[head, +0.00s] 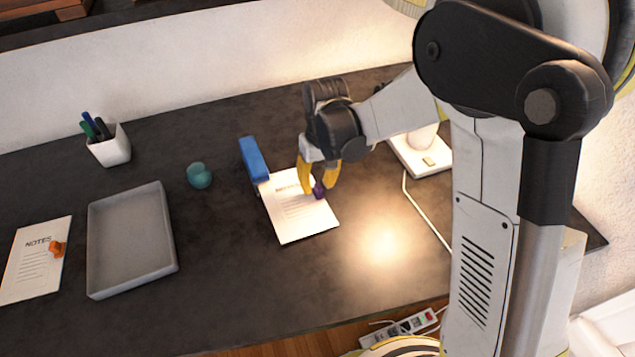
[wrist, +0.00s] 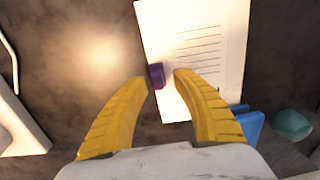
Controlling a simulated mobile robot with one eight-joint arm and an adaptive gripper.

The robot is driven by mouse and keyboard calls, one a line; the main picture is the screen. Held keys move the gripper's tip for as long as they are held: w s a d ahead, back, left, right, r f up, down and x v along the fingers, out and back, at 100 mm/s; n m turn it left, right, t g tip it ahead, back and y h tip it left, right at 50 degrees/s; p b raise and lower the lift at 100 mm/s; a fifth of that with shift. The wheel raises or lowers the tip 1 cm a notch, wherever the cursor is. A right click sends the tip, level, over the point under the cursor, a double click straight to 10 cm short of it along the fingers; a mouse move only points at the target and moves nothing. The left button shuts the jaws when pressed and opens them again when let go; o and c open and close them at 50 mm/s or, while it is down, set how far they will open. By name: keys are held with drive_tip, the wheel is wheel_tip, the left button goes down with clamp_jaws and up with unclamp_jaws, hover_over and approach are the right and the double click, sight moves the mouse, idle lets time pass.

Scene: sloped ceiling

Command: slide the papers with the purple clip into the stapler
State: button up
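The papers (head: 296,222) lie on the dark desk, with printed lines and the purple clip (head: 319,189) on their right edge. The blue stapler (head: 253,160) stands at their upper left; their near corner meets it in the head view, but I cannot tell whether it is between the jaws. My gripper (head: 318,186) is over the clip, its yellow fingers pointing down. In the wrist view my gripper (wrist: 162,76) is open, with the purple clip (wrist: 156,75) between the fingertips, nearer the left one. A gap shows to the right finger. The stapler (wrist: 249,125) is partly hidden there.
Further left are a grey tray (head: 130,240), other notes with an orange clip (head: 36,262) and a white pen holder (head: 109,148). A lamp base (head: 420,158) with its cord is at right. The desk in front is clear.

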wheel_tip(320, 180, up, 12)
drive_tip(key=shift+w+d, duration=0.15)
drive_tip(key=shift+d, duration=0.2)
idle(0.4)
drive_tip(key=s+d+r+m+t, duration=0.2)
drive_tip(key=s+d+t, duration=0.1)
drive_tip(key=s+d, duration=0.4)
drive_tip(key=s+d+r+m+t, duration=0.2)
drive_tip(key=s+d+r+t, duration=0.1)
drive_tip(key=s+d, duration=0.4)
drive_tip(key=shift+s+d+r+t+h, duration=0.15)
drive_tip(key=shift+s+d+t+h, duration=0.2)
drive_tip(key=shift+s+t, duration=0.5)
drive_tip(key=shift+s+a, duration=0.1)
drive_tip(key=shift+c, duration=0.5)
